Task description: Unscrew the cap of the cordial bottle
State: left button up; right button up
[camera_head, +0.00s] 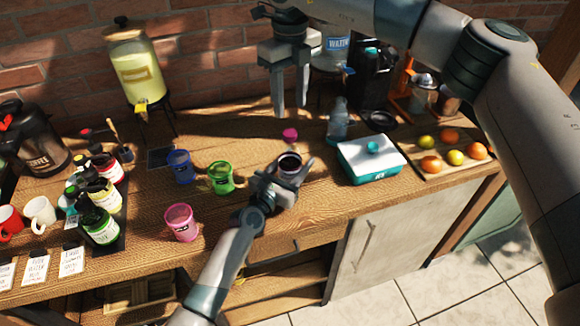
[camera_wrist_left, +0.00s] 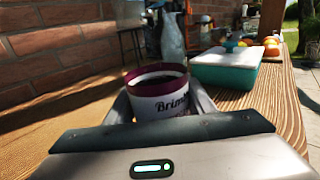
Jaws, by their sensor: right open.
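The cordial bottle (camera_head: 290,168) stands upright near the table's front, with a white label, a purple band and dark contents. Its label also shows close up in the left wrist view (camera_wrist_left: 165,108). My left gripper (camera_head: 283,180) has its fingers against both sides of the bottle's body. A small pink cap (camera_head: 290,134) shows just above the bottle in the head view; a clear neck between them cannot be made out. My right gripper (camera_head: 289,108) points down, open and empty, with its fingertips just above the pink cap in the picture.
Blue (camera_head: 180,167), green (camera_head: 221,177) and pink (camera_head: 181,222) cups stand to the left. A clear bottle (camera_head: 338,122) and a teal-and-white box (camera_head: 371,158) stand to the right. A fruit board (camera_head: 433,143) lies beyond. A drink dispenser (camera_head: 138,72) stands at the back left.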

aim_at(290, 133)
jog(key=m, duration=2)
jog(key=shift+m, duration=0.3)
jog(key=m, duration=0.6)
jog(key=shift+m, duration=0.3)
jog(key=shift+f, duration=4)
